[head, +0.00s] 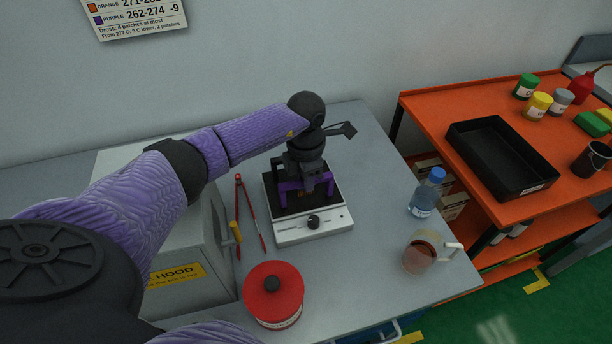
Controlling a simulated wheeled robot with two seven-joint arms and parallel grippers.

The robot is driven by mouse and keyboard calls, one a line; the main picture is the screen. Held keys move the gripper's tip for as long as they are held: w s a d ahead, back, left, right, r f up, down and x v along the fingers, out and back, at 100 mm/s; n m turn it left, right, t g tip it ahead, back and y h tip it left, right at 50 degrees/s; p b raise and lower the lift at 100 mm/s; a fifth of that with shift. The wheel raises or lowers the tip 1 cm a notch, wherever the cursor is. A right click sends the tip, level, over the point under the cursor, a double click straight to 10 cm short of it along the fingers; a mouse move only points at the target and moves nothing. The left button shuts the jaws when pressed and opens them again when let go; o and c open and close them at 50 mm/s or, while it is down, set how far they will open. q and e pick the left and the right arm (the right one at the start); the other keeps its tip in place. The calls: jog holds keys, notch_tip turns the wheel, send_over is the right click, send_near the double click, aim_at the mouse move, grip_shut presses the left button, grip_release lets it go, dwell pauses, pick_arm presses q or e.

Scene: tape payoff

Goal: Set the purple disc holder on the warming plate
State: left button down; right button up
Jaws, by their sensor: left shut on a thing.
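The purple disc holder (289,186) is over the dark top of the warming plate, partly hidden by my left gripper. Its legs appear at or just above the plate's surface; I cannot tell whether they touch. The warming plate (290,236) is a white-fronted box with a black knob, standing on the grey bench. My left gripper (308,183) points down over the plate and is shut on the holder. My right gripper is not in view.
Red-handled tongs (240,200) and a grey hood box (190,285) are left of the plate. A red lidded pot (273,294) stands in front. A blue-capped bottle (425,195) and a glass mug (420,255) are at right. An orange cart (440,108) holds a black tray (500,158).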

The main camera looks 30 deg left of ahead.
pick_arm(q)
jog(key=shift+f+b, duration=0.3)
jog(key=shift+f, duration=0.05)
dwell(0.5)
jog(key=shift+c, duration=2.2)
grip_release()
jog(key=shift+o, duration=0.2)
jog(key=o, duration=0.4)
jog(key=shift+r, duration=0.1)
notch_tip(320, 180, up, 7)
jog(key=p, duration=0.5)
jog(key=shift+p, duration=0.35)
